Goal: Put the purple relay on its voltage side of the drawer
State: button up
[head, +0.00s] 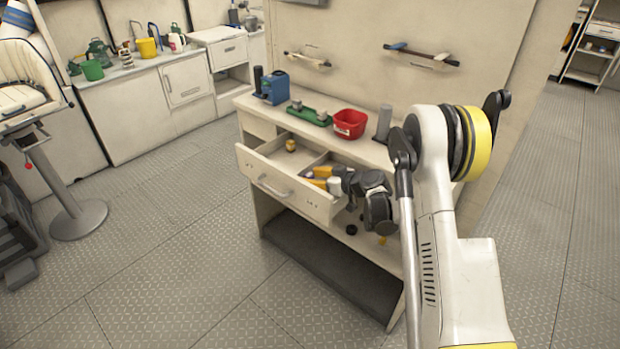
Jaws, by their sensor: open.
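The drawer (290,188) is pulled out from the bench, with a divider between a left and a right compartment. A small brass-yellow object (290,145) sits in the left compartment. My gripper (313,177) is low over the right compartment, its orange-yellow fingers pointing left and open. A small pale purplish spot shows beside the fingertips; it may be the purple relay, but it is too small to tell. A white piece (334,185) shows by the fingers. My wrist hides the drawer's right end, and the voltage marks on the drawer front are too small to read.
On the bench top stand a blue box (274,87), a green tray (310,115), a red bin (349,123) and a grey cylinder (384,122). An open shelf (330,258) lies below the drawer. The floor in front is clear.

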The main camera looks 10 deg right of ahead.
jog(key=p+v, duration=0.4)
jog(key=v, duration=0.7)
jog(key=shift+d+r, duration=0.15)
jog(key=shift+s+r, duration=0.2)
jog(key=shift+r, duration=0.05)
jog(key=s+a+r+m+g+h, duration=0.2)
jog(key=s+a+r, duration=0.2)
jog(key=s+r, duration=0.35)
jog(key=s+a+r+m+g+h, duration=0.1)
jog(key=s+a+r+m+h, duration=0.15)
jog(key=s+r, duration=0.45)
jog(key=s+r+m+g+h, duration=0.1)
jog(key=s+r+m+h, duration=0.1)
jog(key=s, duration=1.6)
jog(key=shift+s+r+m+h, duration=0.25)
jog(key=shift+r+m+h, duration=0.1)
jog(key=shift+r+h, duration=0.3)
